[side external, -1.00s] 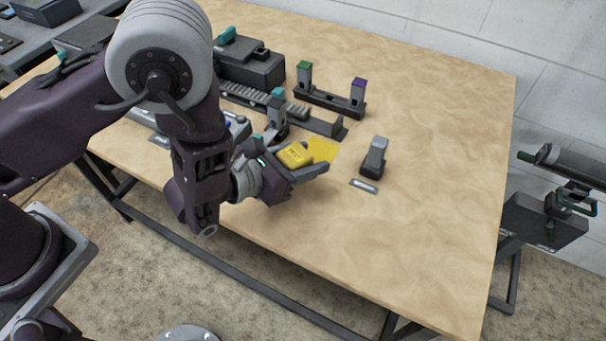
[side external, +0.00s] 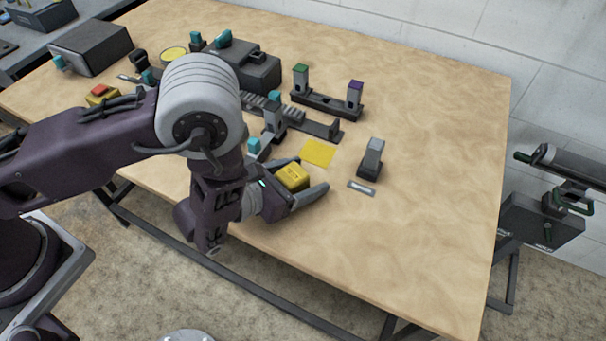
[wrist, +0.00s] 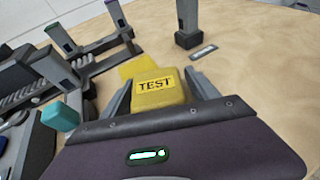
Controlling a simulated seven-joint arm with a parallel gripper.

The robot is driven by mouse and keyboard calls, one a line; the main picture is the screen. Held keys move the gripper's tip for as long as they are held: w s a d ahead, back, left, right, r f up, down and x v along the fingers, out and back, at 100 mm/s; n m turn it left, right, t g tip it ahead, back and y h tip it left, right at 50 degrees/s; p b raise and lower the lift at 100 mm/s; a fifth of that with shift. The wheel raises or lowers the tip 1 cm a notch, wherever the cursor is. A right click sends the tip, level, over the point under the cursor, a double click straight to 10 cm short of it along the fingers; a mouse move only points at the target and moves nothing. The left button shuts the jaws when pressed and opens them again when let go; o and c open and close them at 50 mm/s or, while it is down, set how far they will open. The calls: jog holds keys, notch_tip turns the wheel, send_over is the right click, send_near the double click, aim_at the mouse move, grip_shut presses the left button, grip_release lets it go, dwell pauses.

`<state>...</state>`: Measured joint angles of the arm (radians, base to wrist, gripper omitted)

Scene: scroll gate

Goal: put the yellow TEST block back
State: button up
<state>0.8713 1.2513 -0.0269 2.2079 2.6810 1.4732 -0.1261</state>
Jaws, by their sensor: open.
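The yellow TEST block (side external: 292,178) sits between the spread fingers of my gripper (side external: 306,177), which is open. Whether either finger touches the block I cannot tell.
A grey upright post (side external: 371,158) on a dark base stands right of the square, with a small label plate (side external: 361,187) before it. A rack with green- and purple-topped posts (side external: 327,101) and a ridged rail (side external: 315,125) stand behind. The table's right side is clear.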

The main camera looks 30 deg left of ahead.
jog(key=v, duration=0.7)
jog(key=shift+s+a+r, duration=0.1)
jog(key=shift+s+r, duration=0.15)
jog(key=shift+r, duration=0.05)
jog(key=w+a+r+n+t+y, duration=0.3)
jog(key=w+a+r+n+y, duration=0.15)
jog(key=a+r, duration=0.4)
jog(key=s+a+r+n+g+y, duration=0.2)
jog(key=a+r+n+y, duration=0.4)
jog(key=a, duration=0.3)
jog(key=s+a+r+n+g+y, duration=0.2)
jog(key=a+r+n+y, duration=0.35)
jog(key=a, duration=0.35)
jog(key=s+a+r+n+g, duration=0.1)
jog(key=s+a+n+g, duration=0.4)
jog(key=s, duration=0.3)
jog(key=s+a+n+g, duration=0.2)
jog(key=s+n+g, duration=0.3)
jog(key=s+n, duration=0.3)
jog(key=s+d+f+n+h, duration=0.1)
jog(key=s+d+n+h, duration=0.4)
jog(key=d+n+h, duration=0.2)
jog(key=w+d+r+n+t+h, duration=0.2)
jog(key=d+r+n+t+h, duration=0.2)
jog(key=d, duration=0.4)
jog(key=shift+r, duration=0.6)
jog(key=shift+o, duration=0.4)
